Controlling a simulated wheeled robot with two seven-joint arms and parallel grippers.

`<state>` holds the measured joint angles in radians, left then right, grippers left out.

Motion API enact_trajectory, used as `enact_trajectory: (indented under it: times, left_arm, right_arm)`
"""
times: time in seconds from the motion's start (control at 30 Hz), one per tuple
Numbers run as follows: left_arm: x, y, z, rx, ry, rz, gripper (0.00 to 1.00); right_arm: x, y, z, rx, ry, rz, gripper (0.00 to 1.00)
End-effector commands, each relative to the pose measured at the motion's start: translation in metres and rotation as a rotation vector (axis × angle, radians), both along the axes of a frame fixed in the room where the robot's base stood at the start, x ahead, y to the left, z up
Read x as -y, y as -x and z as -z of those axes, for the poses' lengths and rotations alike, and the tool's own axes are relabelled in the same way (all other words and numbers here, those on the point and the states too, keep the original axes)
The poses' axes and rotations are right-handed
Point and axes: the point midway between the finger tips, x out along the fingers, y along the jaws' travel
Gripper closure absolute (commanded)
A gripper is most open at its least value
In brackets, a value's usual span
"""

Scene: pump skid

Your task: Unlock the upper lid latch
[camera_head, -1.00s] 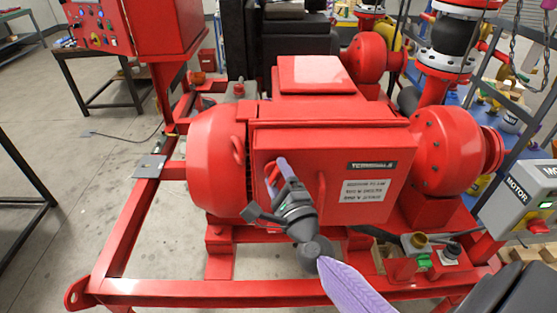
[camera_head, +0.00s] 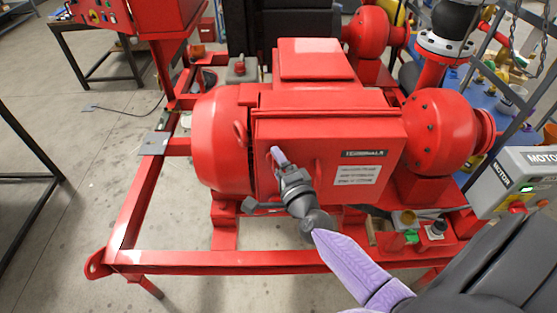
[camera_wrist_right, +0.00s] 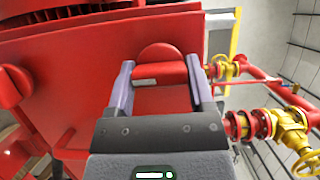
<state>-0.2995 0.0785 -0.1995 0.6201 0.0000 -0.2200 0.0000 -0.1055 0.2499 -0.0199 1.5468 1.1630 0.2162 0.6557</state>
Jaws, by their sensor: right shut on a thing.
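The red terminal box (camera_head: 330,125) with a "TERMINALS" label sits on the side of the red motor. In the right wrist view, a red latch (camera_wrist_right: 160,72) with a rounded top and a block-like grip stands on the red surface. My right gripper (camera_wrist_right: 160,64) is shut on this latch, one finger on each side of its grip. In the head view my right gripper (camera_head: 278,156) reaches the upper left part of the box front. The gripper hides the latch there, and I cannot tell its locked state. My left gripper is not in view.
A red pump (camera_head: 437,140) stands right of the box, and a grey motor control box (camera_head: 515,183) is at the right edge. The red skid frame (camera_head: 225,262) runs along the front. Yellow-handled valves (camera_wrist_right: 290,125) and red pipes show in the wrist view.

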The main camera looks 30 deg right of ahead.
Motion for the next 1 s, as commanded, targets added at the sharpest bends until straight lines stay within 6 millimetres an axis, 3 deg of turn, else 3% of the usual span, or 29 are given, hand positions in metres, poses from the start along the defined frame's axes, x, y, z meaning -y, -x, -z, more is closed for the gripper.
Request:
enact_trajectory:
  times: [0.3, 0.33, 0.47, 0.77, 1.0]
  left_arm:
    - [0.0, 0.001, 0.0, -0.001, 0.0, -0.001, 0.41]
    - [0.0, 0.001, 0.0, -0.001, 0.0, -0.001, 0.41]
    - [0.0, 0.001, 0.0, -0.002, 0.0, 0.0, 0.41]
    - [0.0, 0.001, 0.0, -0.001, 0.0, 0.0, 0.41]
    - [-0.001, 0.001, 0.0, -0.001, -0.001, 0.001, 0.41]
  right_arm:
    - [0.0, 0.0, 0.001, -0.004, 0.003, -0.002, 0.91]
    - [0.0, 0.0, 0.001, -0.004, 0.003, -0.002, 0.26]
    - [0.0, 0.0, 0.001, -0.002, 0.003, -0.001, 0.0]
    - [-0.001, 0.006, 0.0, -0.001, 0.001, -0.001, 0.0]
    - [-0.009, 0.058, 0.002, -0.005, 0.001, -0.001, 0.0]
